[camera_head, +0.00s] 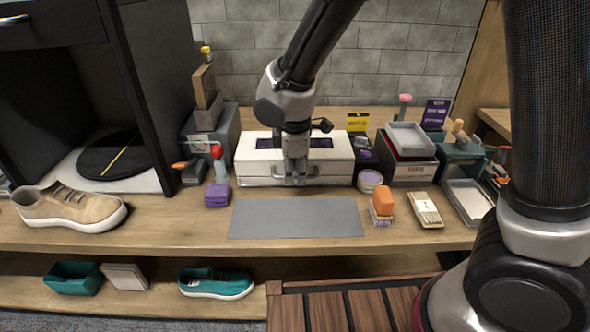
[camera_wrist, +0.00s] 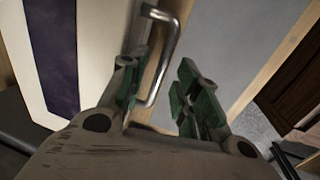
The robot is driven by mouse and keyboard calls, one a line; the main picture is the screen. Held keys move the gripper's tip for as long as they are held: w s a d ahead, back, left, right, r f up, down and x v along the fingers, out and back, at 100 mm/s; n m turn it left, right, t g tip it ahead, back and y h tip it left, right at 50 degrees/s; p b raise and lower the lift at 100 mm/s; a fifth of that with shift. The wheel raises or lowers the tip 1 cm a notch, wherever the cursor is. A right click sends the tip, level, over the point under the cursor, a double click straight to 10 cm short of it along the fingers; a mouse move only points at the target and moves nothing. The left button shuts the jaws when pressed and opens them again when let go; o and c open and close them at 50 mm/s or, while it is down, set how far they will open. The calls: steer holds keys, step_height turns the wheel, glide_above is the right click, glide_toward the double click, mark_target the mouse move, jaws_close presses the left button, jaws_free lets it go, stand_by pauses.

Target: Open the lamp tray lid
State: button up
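The lamp tray is a white box (camera_head: 335,168) with dark purple panels on top, against the back wall in the head view. Its white body and a purple panel also show at the left of the wrist view (camera_wrist: 98,40). A metal bar handle (camera_wrist: 168,55) sticks out from its front. My gripper (camera_head: 295,176) is at the middle of the box front, pointing down. In the wrist view my gripper (camera_wrist: 160,92) is open, with its green-padded fingers apart. The handle's lower part lies between them, nearer the left finger. Contact cannot be told. The lid looks closed.
A grey mat (camera_head: 295,218) lies in front of the box. A purple block (camera_head: 217,195) and a spray bottle (camera_head: 219,163) stand to the left. A beige sneaker (camera_head: 70,208) sits far left.

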jaws_close()
stand_by(0.3)
